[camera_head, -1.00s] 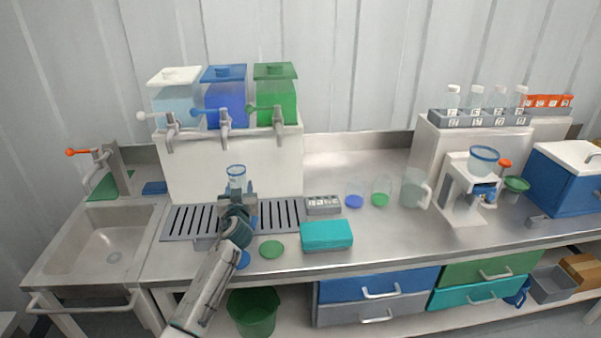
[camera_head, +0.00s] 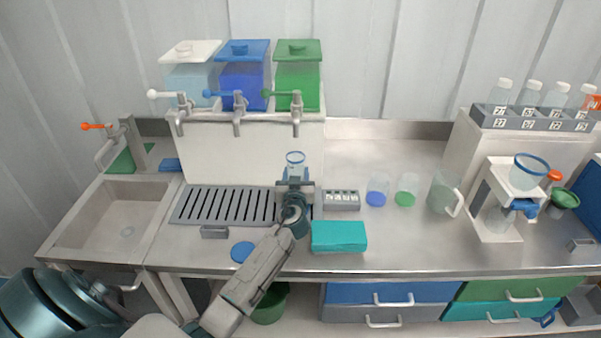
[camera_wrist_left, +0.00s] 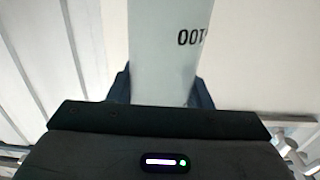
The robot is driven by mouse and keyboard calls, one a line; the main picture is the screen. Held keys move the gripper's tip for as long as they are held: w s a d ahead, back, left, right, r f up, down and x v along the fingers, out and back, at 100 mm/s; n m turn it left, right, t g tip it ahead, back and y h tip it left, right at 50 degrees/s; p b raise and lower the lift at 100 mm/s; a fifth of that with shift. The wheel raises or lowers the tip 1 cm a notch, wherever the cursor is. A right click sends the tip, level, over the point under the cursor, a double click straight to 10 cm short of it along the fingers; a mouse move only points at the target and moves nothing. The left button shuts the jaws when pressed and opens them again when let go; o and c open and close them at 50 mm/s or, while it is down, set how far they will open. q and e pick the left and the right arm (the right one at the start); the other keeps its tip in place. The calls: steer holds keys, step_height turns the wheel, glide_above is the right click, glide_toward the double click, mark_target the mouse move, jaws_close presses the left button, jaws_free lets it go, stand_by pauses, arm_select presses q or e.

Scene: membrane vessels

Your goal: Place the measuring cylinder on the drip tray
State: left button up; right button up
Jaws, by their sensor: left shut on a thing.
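The measuring cylinder (camera_head: 295,161) is clear with a blue rim and stands upright in my left gripper (camera_head: 294,186). In the left wrist view the cylinder (camera_wrist_left: 168,45) fills the space between the fingers and shows a "100" mark. The drip tray (camera_head: 222,205) is a grey slotted plate below the three taps. In the head view the cylinder and gripper overlap the tray's right part, below the green container's tap (camera_head: 296,112). The cylinder's lower end is hidden by the gripper, so I cannot tell its height over the tray. My right gripper is not in view.
A teal box (camera_head: 339,236) and a grey block (camera_head: 341,200) stand right of the tray. Beakers with blue (camera_head: 377,193) and green (camera_head: 406,191) bottoms and a clear jug (camera_head: 444,193) are further right. A blue disc (camera_head: 243,252) lies in front. The sink (camera_head: 122,222) is left.

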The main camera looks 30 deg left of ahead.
arm_select(q)
steer(key=shift+w+a+f, duration=0.15)
steer(key=shift+w+f, duration=0.2)
steer(key=shift+w, duration=0.05)
steer(key=o, duration=0.8)
steer(key=shift+s, duration=0.1)
steer(key=shift+o, duration=1.1)
steer(key=shift+s+d+r, duration=0.15)
steer(key=shift+d+r, duration=0.05)
steer(key=b+v, duration=0.3)
steer(key=v, duration=0.9)
steer(key=shift+b, duration=0.35)
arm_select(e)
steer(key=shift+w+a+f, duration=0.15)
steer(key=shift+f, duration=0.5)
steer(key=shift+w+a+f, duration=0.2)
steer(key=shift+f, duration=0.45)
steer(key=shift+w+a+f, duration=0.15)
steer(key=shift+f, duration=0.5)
